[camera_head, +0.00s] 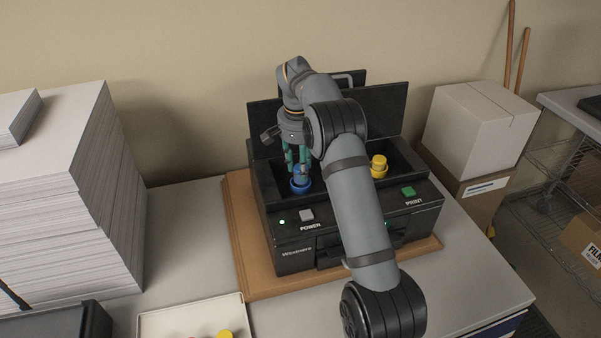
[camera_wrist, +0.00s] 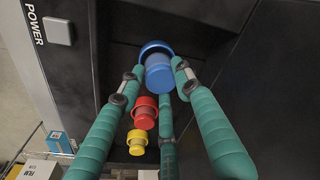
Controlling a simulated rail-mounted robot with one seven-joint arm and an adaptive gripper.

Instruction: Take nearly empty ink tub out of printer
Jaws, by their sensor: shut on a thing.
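The black printer (camera_head: 295,229) stands with its lid up and its ink bay open. A blue ink tub (camera_head: 300,184) is at the left of the bay, upright. My gripper (camera_head: 301,170) reaches down from above with its teal fingers shut around the tub's upper part. In the wrist view the blue tub (camera_wrist: 158,72) lies between the fingertips. A red tub (camera_wrist: 145,112) and a yellow tub (camera_wrist: 137,141) stand in line beyond it. The yellow tub (camera_head: 378,166) also shows in the head view, at the right of the bay; my arm hides the red one there. Ink levels cannot be told.
A white tray (camera_head: 175,322) with a yellow item (camera_head: 225,334) lies on the table at the front left. Tall paper stacks (camera_head: 65,200) stand left of the printer. A white box (camera_head: 478,128) is at the right. Some table (camera_head: 185,235) is bare left of the printer.

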